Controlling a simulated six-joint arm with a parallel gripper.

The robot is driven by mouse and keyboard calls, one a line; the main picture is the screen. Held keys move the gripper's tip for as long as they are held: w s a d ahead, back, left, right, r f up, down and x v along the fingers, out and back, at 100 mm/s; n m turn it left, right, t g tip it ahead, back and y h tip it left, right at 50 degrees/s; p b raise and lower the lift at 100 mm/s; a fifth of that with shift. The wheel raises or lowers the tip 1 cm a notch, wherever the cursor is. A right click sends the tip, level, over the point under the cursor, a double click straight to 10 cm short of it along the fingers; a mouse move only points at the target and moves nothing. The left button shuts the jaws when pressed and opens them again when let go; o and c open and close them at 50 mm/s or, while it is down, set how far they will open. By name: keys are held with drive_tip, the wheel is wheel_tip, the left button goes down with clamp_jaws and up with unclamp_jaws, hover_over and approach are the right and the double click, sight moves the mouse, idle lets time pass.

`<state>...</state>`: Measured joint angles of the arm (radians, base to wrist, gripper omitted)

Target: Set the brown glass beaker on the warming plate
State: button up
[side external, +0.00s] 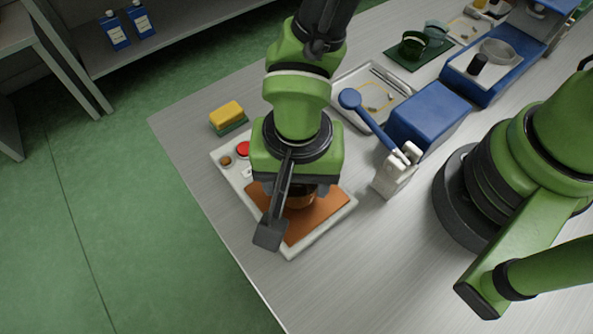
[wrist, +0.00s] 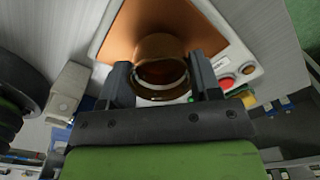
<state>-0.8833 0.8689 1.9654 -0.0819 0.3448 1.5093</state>
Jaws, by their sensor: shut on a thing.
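The brown glass beaker (wrist: 160,52) is between the two fingers of my gripper (wrist: 163,80) in the wrist view, and the fingers are shut on it. In the side view the beaker (side external: 299,201) is mostly hidden behind my gripper (side external: 290,195). The warming plate has a copper-brown top (side external: 322,215) in a white housing with a red button and a smaller knob. The beaker is over this top, which also shows in the wrist view (wrist: 196,28). I cannot tell whether the beaker's base touches it.
A yellow and green sponge (side external: 227,115) lies behind the plate. A white holder (side external: 396,175) with a blue-handled tool, a blue box (side external: 428,118) and a white tray (side external: 345,82) stand to the right. The table's edge runs close to the plate's left side.

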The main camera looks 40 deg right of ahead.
drive_tip(key=shift+f, duration=0.25)
drive_tip(key=o, duration=1.4)
drive_tip(key=shift+c, duration=0.2)
drive_tip(key=shift+r, duration=3.5)
